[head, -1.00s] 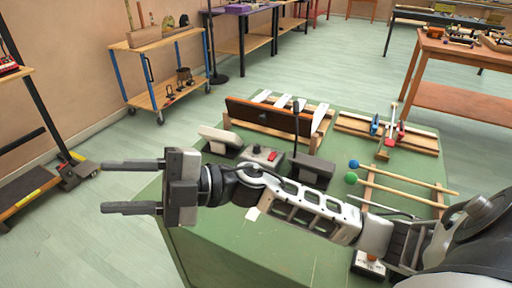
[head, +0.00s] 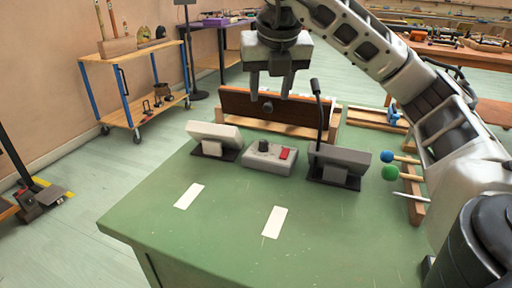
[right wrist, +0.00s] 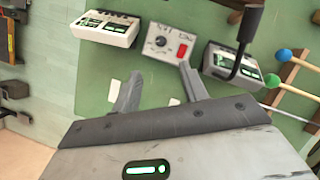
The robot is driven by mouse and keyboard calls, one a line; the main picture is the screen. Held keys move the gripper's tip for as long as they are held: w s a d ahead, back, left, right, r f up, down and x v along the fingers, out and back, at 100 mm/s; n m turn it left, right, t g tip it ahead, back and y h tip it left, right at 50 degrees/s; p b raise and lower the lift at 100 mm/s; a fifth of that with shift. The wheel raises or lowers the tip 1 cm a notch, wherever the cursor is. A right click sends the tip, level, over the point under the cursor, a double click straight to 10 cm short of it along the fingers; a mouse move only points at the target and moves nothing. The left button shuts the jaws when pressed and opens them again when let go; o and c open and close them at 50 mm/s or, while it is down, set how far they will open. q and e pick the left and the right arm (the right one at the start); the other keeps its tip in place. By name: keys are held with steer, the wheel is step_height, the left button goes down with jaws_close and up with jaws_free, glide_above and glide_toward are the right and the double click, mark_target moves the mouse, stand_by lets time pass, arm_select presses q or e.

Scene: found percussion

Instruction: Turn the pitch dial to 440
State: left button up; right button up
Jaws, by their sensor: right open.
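A small grey control box (head: 258,162) stands on the green table, with a dark round dial (head: 263,146) and a red switch (head: 284,154) on top. In the right wrist view the dial (right wrist: 161,41) is a dark knob with a light pointer line. Lettering beside it is too blurred to read, so I cannot tell its setting. My right gripper (head: 271,92) is open and empty, fingers pointing down, above the table. In the right wrist view the open fingers (right wrist: 160,80) lie short of the box, apart from the dial. My left gripper is not in view.
A white display unit (head: 213,132) stands left of the box and a dark one (head: 342,156) right of it. A thin upright microphone stalk (head: 319,110) rises close by. A wooden instrument (head: 285,108) stands behind. Mallets with blue (head: 387,156) and green heads lie right.

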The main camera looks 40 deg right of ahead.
steer(key=b, duration=0.3)
glide_toward(264, 141)
steer(key=b+x, duration=0.1)
steer(key=x, duration=0.6)
steer(key=shift+f+b, duration=0.1)
steer(key=shift+b, duration=0.3)
steer(key=shift+x, duration=0.8)
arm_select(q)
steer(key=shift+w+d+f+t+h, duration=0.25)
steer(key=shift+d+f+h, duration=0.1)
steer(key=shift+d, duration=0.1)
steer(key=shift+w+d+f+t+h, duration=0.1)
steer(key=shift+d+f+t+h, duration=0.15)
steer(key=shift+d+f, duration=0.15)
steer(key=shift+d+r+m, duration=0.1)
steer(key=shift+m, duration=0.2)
arm_select(e)
jaws_close()
